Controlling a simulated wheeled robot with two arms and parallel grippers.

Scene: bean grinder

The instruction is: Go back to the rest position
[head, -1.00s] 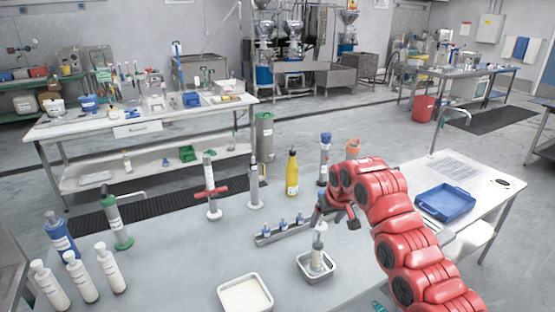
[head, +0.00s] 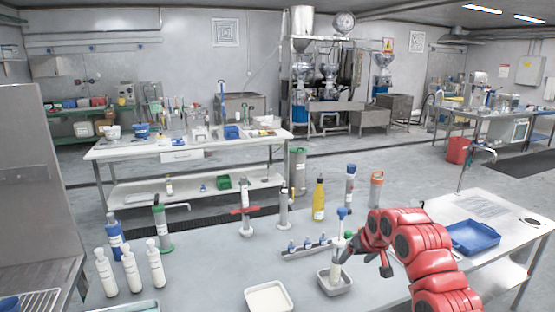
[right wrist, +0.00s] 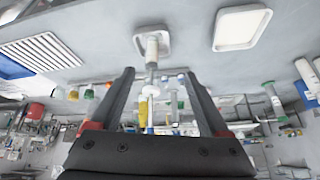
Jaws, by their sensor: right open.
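My right gripper (head: 368,258) is open and empty, just right of a white upright tool (head: 336,272). The tool stands in a small metal tray (head: 335,290), and a blue-knobbed top shows above it. In the right wrist view the two fingers of my right gripper (right wrist: 157,78) are spread apart, and the small tray (right wrist: 139,40) and tool (right wrist: 152,48) appear beyond them, with nothing held. My left gripper is not in view.
A long rack (head: 307,249) with several blue-topped pieces lies behind the tray. A yellow bottle (head: 319,200) and upright tools stand farther back. A white shallow tray (head: 268,297) is front left, a blue tray (head: 473,237) right. Several white bottles (head: 131,270) stand left.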

